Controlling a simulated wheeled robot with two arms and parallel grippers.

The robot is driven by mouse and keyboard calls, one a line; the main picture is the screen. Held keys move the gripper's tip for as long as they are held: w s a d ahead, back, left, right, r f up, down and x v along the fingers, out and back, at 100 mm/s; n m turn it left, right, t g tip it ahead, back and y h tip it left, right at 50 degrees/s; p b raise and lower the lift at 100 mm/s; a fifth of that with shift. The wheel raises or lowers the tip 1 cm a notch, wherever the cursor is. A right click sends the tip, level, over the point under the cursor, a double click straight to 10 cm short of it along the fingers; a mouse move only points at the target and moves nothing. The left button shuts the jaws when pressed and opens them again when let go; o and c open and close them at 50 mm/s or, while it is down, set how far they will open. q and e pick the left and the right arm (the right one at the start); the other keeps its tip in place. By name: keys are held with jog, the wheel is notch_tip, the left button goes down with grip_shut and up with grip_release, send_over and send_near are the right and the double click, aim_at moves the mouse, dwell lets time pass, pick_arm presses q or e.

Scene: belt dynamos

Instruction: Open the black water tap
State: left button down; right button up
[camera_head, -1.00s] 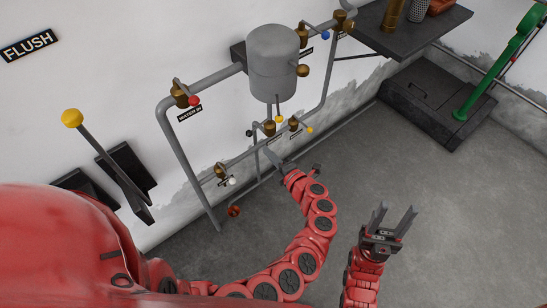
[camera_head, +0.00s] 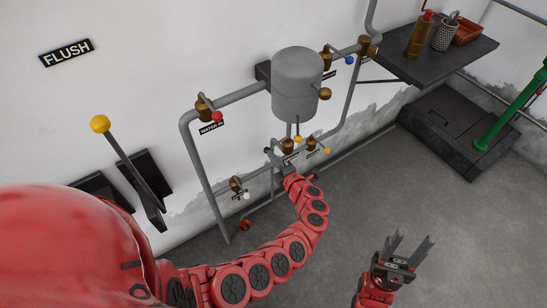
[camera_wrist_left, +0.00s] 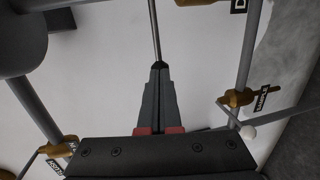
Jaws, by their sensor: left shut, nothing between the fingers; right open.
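The black tap's small dark knob (camera_head: 268,151) shows in the head view at the lower pipes, left of and below the grey tank. My left gripper (camera_head: 275,160) is at these pipes, right by the knob, with its fingers shut and empty. In the left wrist view, the closed fingertips (camera_wrist_left: 159,68) meet the dark end of a thin grey rod (camera_wrist_left: 155,30). Whether they touch it or only overlap it, I cannot tell. The tap's body is mostly hidden. My right gripper (camera_head: 410,246) is open and empty above the floor.
Around the grey tank (camera_head: 298,85) are taps with red (camera_head: 217,116), blue (camera_head: 349,61), yellow (camera_head: 327,151) and white (camera_head: 247,196) knobs. A yellow-knobbed lever (camera_head: 100,124) stands at left.

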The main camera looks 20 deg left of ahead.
pick_arm(q)
jog(key=shift+w+a+m+t+h+p, duration=0.15)
jog(key=shift+a+m+t+h+p, duration=0.3)
jog(key=shift+a+m+t+h, duration=0.4)
